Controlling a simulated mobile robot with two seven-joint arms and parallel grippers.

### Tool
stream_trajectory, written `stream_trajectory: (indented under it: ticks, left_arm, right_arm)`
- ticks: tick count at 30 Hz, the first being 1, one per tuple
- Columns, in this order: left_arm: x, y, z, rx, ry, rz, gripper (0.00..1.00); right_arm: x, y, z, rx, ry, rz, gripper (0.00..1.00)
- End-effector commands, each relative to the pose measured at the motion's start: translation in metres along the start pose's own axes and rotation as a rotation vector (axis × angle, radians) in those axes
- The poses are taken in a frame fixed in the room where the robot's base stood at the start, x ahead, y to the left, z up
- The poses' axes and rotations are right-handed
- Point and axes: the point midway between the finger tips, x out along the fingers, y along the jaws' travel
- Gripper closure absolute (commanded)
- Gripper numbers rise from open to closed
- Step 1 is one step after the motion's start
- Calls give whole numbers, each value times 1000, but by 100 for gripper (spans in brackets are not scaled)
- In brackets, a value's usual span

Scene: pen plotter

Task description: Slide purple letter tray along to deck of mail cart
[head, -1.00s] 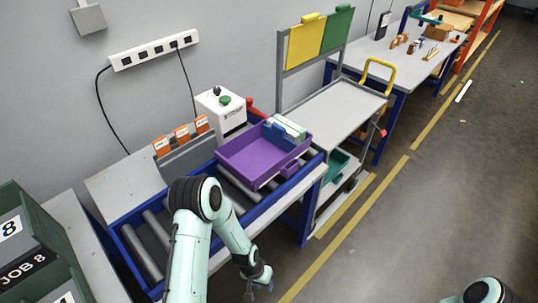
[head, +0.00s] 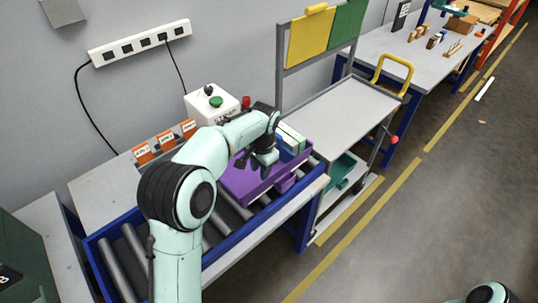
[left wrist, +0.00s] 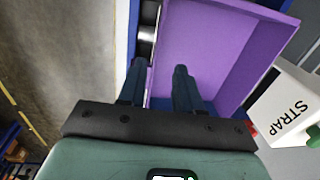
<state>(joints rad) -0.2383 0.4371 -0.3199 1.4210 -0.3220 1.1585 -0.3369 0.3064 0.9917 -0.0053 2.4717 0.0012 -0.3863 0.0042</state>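The purple letter tray (head: 238,187) sits on the roller bench, at the end next to the mail cart. The cart's bare grey deck (head: 345,112) lies just beyond it to the right. My left gripper (head: 254,168) is at the tray, with its arm reaching across from the left. In the left wrist view its two fingers (left wrist: 160,80) are apart, one over the tray's inside and one outside its edge, with the tray wall (left wrist: 152,90) between them. Whether they touch the wall cannot be told. My right gripper is out of view.
A white STRAP box with a green button (head: 211,104) stands behind the tray. The cart has yellow and green panels (head: 307,43) and a yellow handle (head: 393,63). Rollers (head: 135,250) at left are free.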

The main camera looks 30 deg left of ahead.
Motion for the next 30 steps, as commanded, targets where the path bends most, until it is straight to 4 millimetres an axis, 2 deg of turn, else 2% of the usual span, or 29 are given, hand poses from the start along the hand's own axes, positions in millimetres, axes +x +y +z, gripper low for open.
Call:
stream_trajectory:
  ticks: [14,20,30]
  left_arm:
    - [7,1,1,0,-4,2,66]
    - [35,1,2,0,-7,2,66]
    - [101,1,2,-1,-6,3,66]
  right_arm:
    - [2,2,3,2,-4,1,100]
    - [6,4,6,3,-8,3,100]
    - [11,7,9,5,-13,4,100]
